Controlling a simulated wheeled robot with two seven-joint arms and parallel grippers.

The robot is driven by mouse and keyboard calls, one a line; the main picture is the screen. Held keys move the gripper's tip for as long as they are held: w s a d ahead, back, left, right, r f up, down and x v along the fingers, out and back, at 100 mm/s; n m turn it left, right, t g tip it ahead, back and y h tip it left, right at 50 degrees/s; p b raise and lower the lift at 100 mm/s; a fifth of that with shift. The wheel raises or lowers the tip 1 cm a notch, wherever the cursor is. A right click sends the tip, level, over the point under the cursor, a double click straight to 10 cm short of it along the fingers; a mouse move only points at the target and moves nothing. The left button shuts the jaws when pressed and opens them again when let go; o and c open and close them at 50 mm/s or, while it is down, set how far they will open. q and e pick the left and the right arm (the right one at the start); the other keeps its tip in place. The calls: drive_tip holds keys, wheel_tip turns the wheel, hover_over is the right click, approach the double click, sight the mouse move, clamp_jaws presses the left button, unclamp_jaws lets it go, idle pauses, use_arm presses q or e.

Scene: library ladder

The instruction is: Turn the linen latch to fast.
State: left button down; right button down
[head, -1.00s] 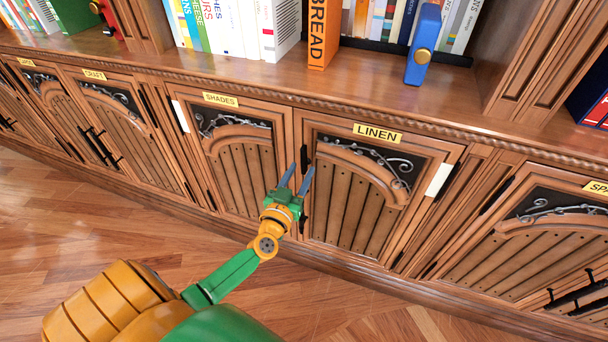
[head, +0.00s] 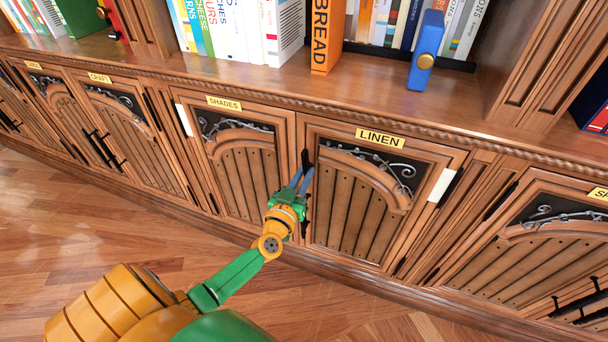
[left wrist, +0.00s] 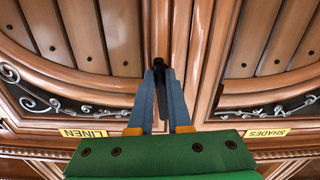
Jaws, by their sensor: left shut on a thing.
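The LINEN door (head: 352,205) is closed, with a yellow LINEN label (head: 380,138) at its top. The black linen latch (head: 306,157) is at the door's left edge, near the seam with the SHADES door. Its upper end shows above my left gripper (head: 302,174), whose fingers are shut on it and hide its middle. In the left wrist view, the two blue-grey fingers (left wrist: 162,72) close around the black latch (left wrist: 161,104). Its exact turn is hard to tell. My right gripper is out of view.
The closed SHADES door (head: 240,170) is to the left, and another door (head: 540,250) is to the right. Above is a shelf ledge with books, an orange BREAD book (head: 325,40) and a blue object with a yellow knob (head: 425,50). The wooden floor in front is clear.

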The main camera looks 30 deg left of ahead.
use_arm(q)
drive_tip(key=shift+n, duration=1.2)
drive_tip(key=n, duration=0.9)
drive_tip(key=shift+n, duration=0.4)
drive_tip(key=shift+n+b, duration=0.35)
drive_tip(key=shift+n, duration=1.95)
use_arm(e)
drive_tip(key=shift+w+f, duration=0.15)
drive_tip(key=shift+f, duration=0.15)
use_arm(q)
drive_tip(key=c, duration=0.9)
unclamp_jaws()
drive_tip(key=shift+o, duration=0.2)
